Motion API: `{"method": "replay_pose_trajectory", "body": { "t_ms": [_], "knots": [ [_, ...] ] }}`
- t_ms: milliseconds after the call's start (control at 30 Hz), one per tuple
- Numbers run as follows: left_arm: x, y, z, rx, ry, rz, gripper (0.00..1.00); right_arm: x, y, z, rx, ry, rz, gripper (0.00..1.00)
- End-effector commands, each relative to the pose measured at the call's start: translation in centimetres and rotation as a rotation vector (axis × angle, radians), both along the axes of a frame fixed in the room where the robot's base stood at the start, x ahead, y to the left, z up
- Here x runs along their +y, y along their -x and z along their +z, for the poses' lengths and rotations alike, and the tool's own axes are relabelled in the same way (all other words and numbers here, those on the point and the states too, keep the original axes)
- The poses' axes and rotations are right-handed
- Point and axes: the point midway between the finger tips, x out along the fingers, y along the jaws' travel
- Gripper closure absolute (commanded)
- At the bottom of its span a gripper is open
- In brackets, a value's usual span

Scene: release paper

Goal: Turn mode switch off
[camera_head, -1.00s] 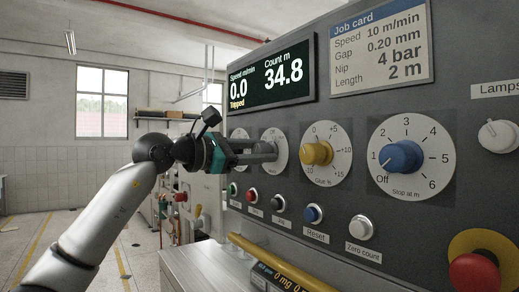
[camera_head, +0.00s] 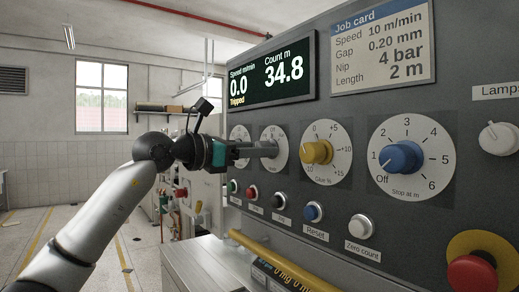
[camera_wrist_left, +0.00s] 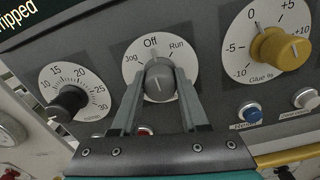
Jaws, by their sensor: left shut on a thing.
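The mode switch is a grey knob (camera_wrist_left: 160,80) on a round white dial marked Jog, Off and Run. In the head view the left gripper (camera_head: 262,149) reaches in from the left to this dial (camera_head: 273,135), with the fingers hiding most of the knob. My right gripper is not in view.
A black knob (camera_wrist_left: 68,103) sits left of the switch and a yellow knob (camera_head: 316,152) right of it. A blue knob (camera_head: 402,156), several push buttons and a red mushroom button (camera_head: 472,274) are also on the panel. A yellow rail (camera_head: 280,260) runs below.

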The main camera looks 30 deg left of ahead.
Motion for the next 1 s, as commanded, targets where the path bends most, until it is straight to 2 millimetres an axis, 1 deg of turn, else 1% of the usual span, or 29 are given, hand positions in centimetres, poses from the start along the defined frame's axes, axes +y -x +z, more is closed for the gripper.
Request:
{"method": "replay_pose_trajectory", "body": {
  "t_ms": [200, 233, 500, 800, 867, 1000],
  "knots": [
    [0.0, 0.0, 0.0, 0.000, -0.001, 0.000, 1.00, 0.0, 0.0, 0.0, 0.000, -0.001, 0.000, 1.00],
    [0.0, 0.0, 0.0, 0.000, -0.001, 0.000, 0.55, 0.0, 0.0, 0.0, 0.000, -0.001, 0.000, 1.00],
    [0.0, 0.0, 0.0, 0.000, -0.001, 0.000, 0.26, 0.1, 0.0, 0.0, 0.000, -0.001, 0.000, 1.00],
    [0.1, 0.2, 0.0, -0.001, -0.002, 0.001, 0.26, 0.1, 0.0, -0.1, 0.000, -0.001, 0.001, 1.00],
    [0.3, 0.6, -0.1, -0.001, -0.002, 0.001, 0.26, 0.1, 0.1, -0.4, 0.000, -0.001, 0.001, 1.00],
    [1.1, 2.3, -0.3, 0.000, -0.004, 0.004, 0.26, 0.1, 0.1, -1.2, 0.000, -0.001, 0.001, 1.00]
  ]
}}
